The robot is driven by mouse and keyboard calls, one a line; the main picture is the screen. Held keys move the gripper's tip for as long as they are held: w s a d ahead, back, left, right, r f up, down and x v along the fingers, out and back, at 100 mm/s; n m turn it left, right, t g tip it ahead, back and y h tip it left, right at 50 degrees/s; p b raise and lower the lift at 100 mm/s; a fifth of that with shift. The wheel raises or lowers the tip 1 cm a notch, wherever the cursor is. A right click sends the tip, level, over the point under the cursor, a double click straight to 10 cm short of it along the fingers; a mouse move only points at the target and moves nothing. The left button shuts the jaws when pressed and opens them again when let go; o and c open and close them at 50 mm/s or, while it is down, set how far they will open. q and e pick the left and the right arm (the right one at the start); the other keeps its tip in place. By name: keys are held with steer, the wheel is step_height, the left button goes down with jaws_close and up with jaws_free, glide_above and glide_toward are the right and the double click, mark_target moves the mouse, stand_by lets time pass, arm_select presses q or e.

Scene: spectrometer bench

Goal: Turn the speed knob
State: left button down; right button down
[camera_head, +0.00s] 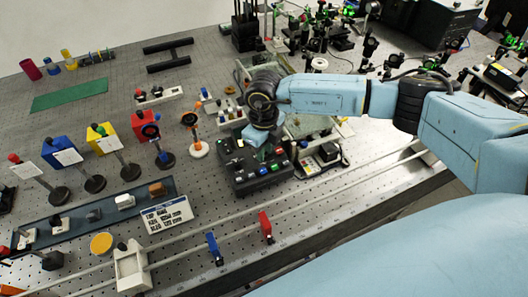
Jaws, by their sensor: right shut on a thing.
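A black control box (244,182) with several coloured buttons on top sits on the perforated bench, a little right of the middle. My right arm comes in from the right, and my right gripper (254,138) points down at the back part of this box. The gripper is shut at the box's top, where the speed knob would be. The wrist and fingers hide the knob, so its angle cannot be seen. The contact appears to be with the knob. My left gripper is out of view.
A small device (327,153) stands close to the box's right. A white rail (350,183) runs along the bench front, with a blue clip (215,248) and a red clip (265,226) by it. Optics on posts stand at left. A green mat (70,94) lies at the back left.

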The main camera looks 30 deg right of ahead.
steer(key=shift+w+n+b, duration=0.1)
steer(key=shift+n+b, duration=0.6)
steer(key=shift+n, duration=0.6)
steer(key=shift+r, duration=0.1)
steer(key=c, duration=1.6)
jaws_free()
step_height(320, 180, up, 13)
steer(key=shift+r+b, duration=0.15)
steer(key=shift+b, duration=0.5)
